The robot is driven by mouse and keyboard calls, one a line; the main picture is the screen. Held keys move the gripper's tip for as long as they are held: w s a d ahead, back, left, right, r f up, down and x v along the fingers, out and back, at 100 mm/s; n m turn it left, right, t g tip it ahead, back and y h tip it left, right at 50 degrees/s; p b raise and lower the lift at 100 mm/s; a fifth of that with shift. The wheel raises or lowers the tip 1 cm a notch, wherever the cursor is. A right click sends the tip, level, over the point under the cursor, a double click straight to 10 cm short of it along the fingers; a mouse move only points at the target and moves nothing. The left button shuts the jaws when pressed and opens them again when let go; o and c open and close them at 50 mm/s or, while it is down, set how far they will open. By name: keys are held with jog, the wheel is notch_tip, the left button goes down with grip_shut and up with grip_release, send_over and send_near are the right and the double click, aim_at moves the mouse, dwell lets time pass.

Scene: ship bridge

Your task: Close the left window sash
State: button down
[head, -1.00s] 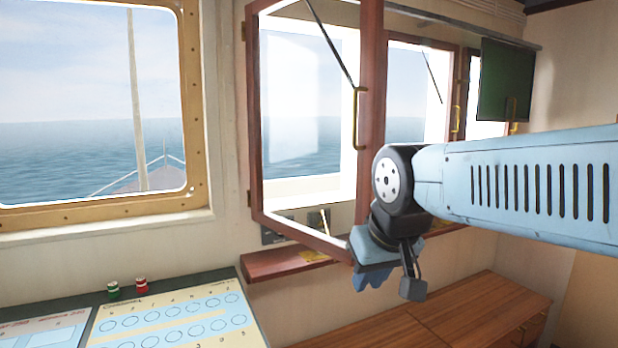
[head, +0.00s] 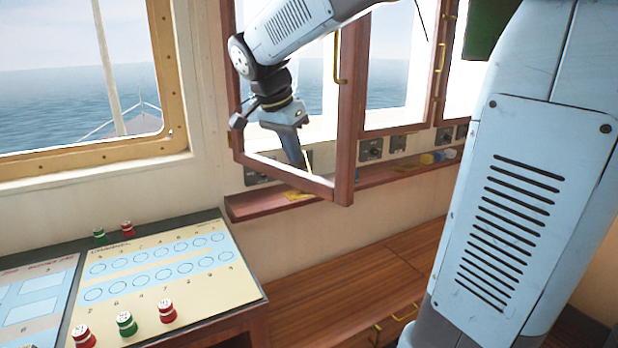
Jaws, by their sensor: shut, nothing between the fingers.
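The left window sash (head: 347,130) is a red-brown wooden frame with a glass pane, hinged on its left side. It stands open, with its free right edge swung into the room over the sill. A brass handle (head: 341,55) is on its right stile. My gripper (head: 303,165) is shut and empty, pointing down in front of the lower part of the pane, just above the bottom rail. I cannot tell whether it touches the sash. My forearm crosses the upper part of the sash and hides it there.
A red-brown ledge (head: 255,205) runs below the windows, with small items at its right. A chart console (head: 165,265) with red and green pieces stands at lower left. A wooden cabinet (head: 330,270) is below. A fixed brass-framed window (head: 160,90) is at left.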

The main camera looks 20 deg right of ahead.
aim_at(314, 176)
jog(key=shift+m, duration=0.3)
jog(key=shift+w+d+f, duration=0.75)
jog(key=shift+d+f, duration=0.35)
jog(key=shift+f, duration=0.45)
jog(key=shift+w+d+f, duration=0.75)
jog(key=shift+d+f, duration=0.35)
jog(key=shift+f, duration=0.45)
jog(key=shift+w+d+f, duration=0.75)
jog(key=shift+d+f, duration=0.35)
jog(key=shift+f, duration=0.45)
